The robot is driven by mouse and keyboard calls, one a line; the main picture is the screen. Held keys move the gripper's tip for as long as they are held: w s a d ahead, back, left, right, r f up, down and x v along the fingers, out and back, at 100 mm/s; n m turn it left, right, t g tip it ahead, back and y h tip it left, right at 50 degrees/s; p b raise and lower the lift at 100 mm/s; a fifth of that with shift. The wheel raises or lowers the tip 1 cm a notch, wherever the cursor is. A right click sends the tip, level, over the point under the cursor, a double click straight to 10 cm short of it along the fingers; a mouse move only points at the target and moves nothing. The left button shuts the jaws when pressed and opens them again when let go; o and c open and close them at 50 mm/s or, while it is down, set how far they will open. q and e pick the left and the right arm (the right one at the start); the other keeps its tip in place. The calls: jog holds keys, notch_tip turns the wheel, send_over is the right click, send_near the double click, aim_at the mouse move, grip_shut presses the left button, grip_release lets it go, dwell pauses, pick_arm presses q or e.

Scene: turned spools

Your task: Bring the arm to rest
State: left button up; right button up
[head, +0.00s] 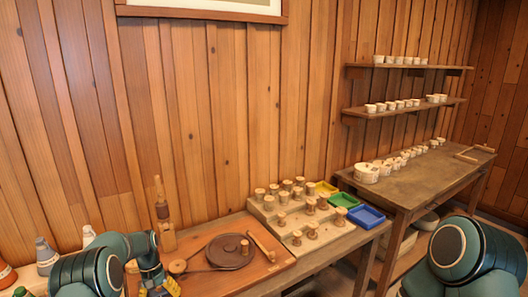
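My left arm comes in at the lower left and bends down over the near side of the workbench. A yellow and dark part at its end, which looks like my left gripper (160,289), is cut off by the bottom edge, so its fingers cannot be made out. On the right, only a teal and dark joint of my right arm shows; my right gripper is out of view. Several turned wooden spools (311,206) stand on a stepped wooden rack (267,215). One more spool (245,246) stands on a dark round disc (226,253).
Yellow (326,188), green (344,200) and blue (366,216) trays sit right of the rack. Bottles (46,256) stand at left. A second table (420,175) and wall shelves (405,105) hold white pots.

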pick_arm(q)
jog(key=s+d+f+t+b, duration=0.1)
jog(key=s+d+f+b, duration=0.1)
jog(key=s+d+f, duration=0.5)
jog(key=s+d+f+t+h+b, duration=0.1)
jog(key=s+d+f+b, duration=0.1)
jog(key=s+d, duration=0.5)
jog(key=s+d+f+m+t+b, duration=0.1)
jog(key=s+d+f, duration=0.3)
jog(key=s+d, duration=0.4)
jog(key=s+t+b, duration=0.1)
jog(key=s, duration=0.5)
jog(key=shift+d+h+b, duration=0.15)
jog(key=shift+h+b, duration=0.25)
jog(key=shift+s, duration=0.1)
